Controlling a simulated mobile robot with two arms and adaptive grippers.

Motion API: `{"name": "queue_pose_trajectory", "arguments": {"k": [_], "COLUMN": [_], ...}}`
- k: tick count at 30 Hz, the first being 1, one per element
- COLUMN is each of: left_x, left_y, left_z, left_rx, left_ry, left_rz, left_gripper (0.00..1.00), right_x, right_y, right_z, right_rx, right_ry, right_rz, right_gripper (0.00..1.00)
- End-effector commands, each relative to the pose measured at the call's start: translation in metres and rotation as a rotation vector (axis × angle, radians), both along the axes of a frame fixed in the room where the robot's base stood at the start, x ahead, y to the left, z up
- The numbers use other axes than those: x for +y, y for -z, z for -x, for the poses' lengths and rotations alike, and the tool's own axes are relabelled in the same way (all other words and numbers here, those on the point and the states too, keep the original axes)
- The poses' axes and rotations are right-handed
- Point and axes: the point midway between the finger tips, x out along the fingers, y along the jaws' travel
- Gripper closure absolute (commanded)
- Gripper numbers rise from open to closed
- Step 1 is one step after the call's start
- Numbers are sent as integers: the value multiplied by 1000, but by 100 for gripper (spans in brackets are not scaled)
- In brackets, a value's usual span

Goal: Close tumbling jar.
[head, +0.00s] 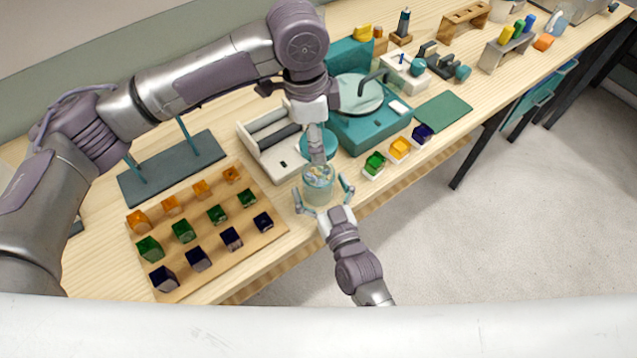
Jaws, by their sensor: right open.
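The clear tumbling jar (319,192) stands upright near the front edge of the bench, with small pale and coloured bits inside. My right gripper (325,193) is open, its two fingers spread on either side of the jar. My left gripper (317,158) points down from above, with its fingertips at the jar's mouth. Its fingers look close together, but I cannot tell whether they hold anything. A round teal lid (329,141) shows just behind the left fingers, which partly hide it. Contact between the lid and those fingers is unclear.
A wooden board (217,254) with orange, green and dark blue blocks lies left of the jar. A white roller tray (259,148) and a teal machine (376,131) stand behind. Three coloured blocks (399,148) sit to the right. The bench edge is close in front.

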Motion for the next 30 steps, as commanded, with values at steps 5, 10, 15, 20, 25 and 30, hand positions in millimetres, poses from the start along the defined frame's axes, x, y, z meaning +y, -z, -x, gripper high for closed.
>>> {"name": "queue_pose_trajectory", "arguments": {"k": [5,10,15,20,25,30], "left_x": [0,0,0,0,0,0], "left_y": [0,0,0,0,0,11], "left_z": [0,0,0,0,0,0], "left_rx": [0,0,0,0,0,3], "left_ry": [0,0,0,0,0,-1], "left_rz": [0,0,0,0,0,-1], "left_gripper": [39,39,39,39,39,39], "right_x": [0,0,0,0,0,0], "right_y": [0,0,0,0,0,1], "right_z": [0,0,0,0,0,0], "right_rx": [1,1,1,1,1,1], "right_ry": [0,0,0,0,0,0], "right_rz": [0,0,0,0,0,0], "right_gripper": [0,13,42,68,91,91]}}
